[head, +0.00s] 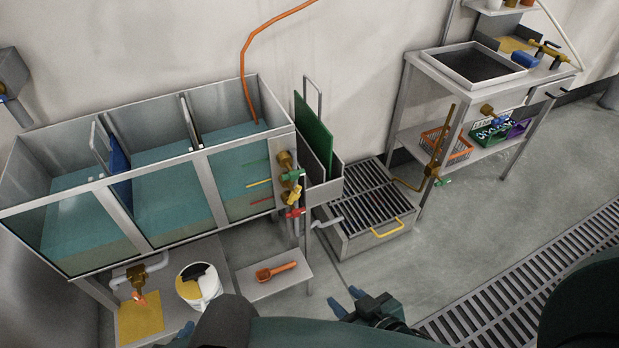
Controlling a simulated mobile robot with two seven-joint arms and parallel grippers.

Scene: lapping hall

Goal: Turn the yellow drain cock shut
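The yellow drain cock (294,194) is the middle one of three in a column at the right end of the tank (240,180). Its yellow lever is tilted. A green-handled cock (293,175) sits above it and a red-handled cock (296,212) below it, both levers nearer level. My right gripper (344,298) is low in front of the tank, below and to the right of the cocks, touching none. Its two blue fingertips are apart with nothing between them. At the bottom left, a small blue-grey part of my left gripper (179,338) shows; most is hidden.
A slatted drain box (375,205) with a yellow handle stands right of the cocks. A green board (313,135) rises behind them. Below are a low shelf (285,284) with an orange scoop and a white bucket (199,287). Open floor lies to the right.

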